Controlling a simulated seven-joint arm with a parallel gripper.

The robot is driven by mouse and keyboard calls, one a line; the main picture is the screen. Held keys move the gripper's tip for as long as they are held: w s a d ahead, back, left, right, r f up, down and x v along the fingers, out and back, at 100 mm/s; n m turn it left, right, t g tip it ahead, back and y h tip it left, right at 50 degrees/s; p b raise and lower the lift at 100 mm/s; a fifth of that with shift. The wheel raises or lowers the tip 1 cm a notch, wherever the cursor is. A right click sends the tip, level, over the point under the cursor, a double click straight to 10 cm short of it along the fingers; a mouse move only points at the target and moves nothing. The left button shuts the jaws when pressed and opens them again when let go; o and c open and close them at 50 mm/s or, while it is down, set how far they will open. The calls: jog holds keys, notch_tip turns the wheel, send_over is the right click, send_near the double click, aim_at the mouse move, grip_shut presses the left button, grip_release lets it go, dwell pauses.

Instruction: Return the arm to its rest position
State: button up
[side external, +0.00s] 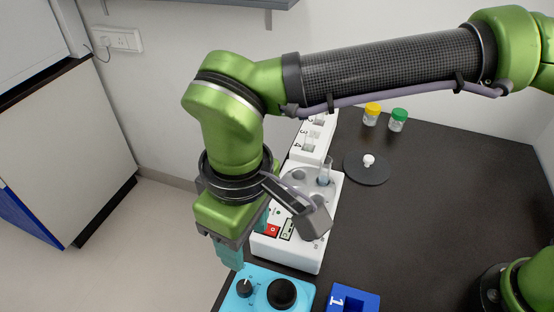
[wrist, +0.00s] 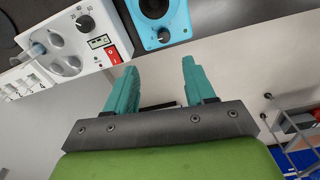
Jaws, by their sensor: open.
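My gripper (side external: 232,252) hangs from the green arm at the left edge of the dark table, just above and behind the light blue device. In the wrist view my gripper (wrist: 158,88) shows two teal fingers spread apart with nothing between them. Below them lie the floor and wall beyond the table edge. The arm is stretched out to the left across the table, and its wrist hides part of the white distiller (side external: 290,256). The white distiller also shows in the wrist view (wrist: 92,62), with a red switch and a black knob.
The light blue device (side external: 262,290) with two black knobs stands close to my fingers. A blue block marked 1 (side external: 355,298) is at the front. A white numbered rack (side external: 318,135), yellow-capped (side external: 372,113) and green-capped (side external: 398,120) jars, and a round black lid (side external: 366,170) stand further back.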

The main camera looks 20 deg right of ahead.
jog(key=w+d+r+m+t+y, duration=0.1)
jog(key=w+d+r+m, duration=0.1)
jog(key=d, duration=0.7)
jog(key=w+d+r+m+t+y, duration=0.1)
jog(key=w+d+m, duration=0.1)
jog(key=d, duration=0.7)
jog(key=s+d+m+t, duration=0.2)
jog(key=d+m, duration=0.1)
jog(key=d, duration=0.7)
jog(key=s+d+r+m+t, duration=0.1)
jog(key=s+d+m+t, duration=0.1)
jog(key=d, duration=0.8)
jog(key=s+m, duration=0.1)
jog(key=m, duration=0.1)
jog(key=shift+s+d+r+m+t, duration=0.2)
jog(key=shift+d+r+m+t, duration=0.1)
jog(key=shift+t, duration=0.1)
jog(key=shift+a, duration=0.1)
